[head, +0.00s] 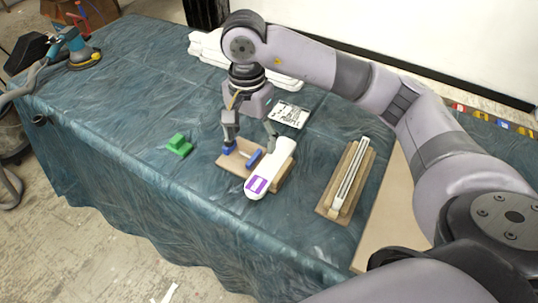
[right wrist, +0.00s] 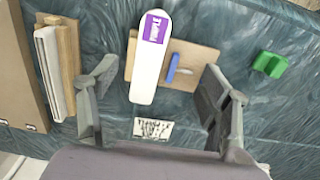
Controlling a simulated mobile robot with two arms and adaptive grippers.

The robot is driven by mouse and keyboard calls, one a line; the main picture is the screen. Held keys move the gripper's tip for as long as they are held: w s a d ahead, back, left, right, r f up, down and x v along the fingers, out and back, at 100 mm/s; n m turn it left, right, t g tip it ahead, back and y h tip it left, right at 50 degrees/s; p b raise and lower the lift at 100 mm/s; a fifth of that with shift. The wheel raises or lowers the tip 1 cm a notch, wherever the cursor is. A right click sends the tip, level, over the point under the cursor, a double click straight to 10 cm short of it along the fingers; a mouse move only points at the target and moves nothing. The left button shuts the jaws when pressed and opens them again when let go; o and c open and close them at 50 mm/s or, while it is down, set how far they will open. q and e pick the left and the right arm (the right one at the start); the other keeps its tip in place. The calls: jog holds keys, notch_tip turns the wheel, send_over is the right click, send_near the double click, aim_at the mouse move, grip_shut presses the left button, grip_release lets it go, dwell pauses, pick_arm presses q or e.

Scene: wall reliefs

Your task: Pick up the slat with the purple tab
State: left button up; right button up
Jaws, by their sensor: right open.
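The white slat with the purple tab (head: 270,165) lies across a wooden board (head: 232,163), its purple-marked end toward the front edge of the table. In the right wrist view the slat (right wrist: 150,65) runs lengthwise between the fingers, with the purple tab (right wrist: 155,29) at its far end. My right gripper (head: 250,145) is above the board, pointing down. In the wrist view its fingers (right wrist: 160,75) are spread wide, one on each side of the slat, with gaps to it. My left gripper is not in view.
A blue piece (head: 254,158) stands on the board close beside the slat. A green block (head: 179,145) is to the left. Another wooden board with narrow white strips (head: 350,175) is to the right. A printed card (head: 289,115) and white pieces (head: 207,45) lie behind. The front left table is clear.

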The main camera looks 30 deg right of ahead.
jog(key=p, duration=0.1)
send_over(256, 184)
notch_tip(256, 184, down, 5)
jog(key=f, duration=0.4)
jog(key=shift+w+f+p, duration=0.2)
jog(key=shift+f+p, duration=0.2)
jog(key=shift+f, duration=0.5)
jog(key=shift+s+f+p, duration=0.15)
jog(key=shift+f+p, duration=0.15)
jog(key=f, duration=0.2)
jog(key=f+p, duration=0.1)
jog(key=shift+s+f, duration=0.2)
jog(key=shift+f, duration=0.65)
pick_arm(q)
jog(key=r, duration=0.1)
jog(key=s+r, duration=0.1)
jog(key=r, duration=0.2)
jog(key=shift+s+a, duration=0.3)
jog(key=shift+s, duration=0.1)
pick_arm(e)
jog(key=shift+c, duration=0.4)
jog(key=shift+w, duration=0.1)
jog(key=c, duration=1.3)
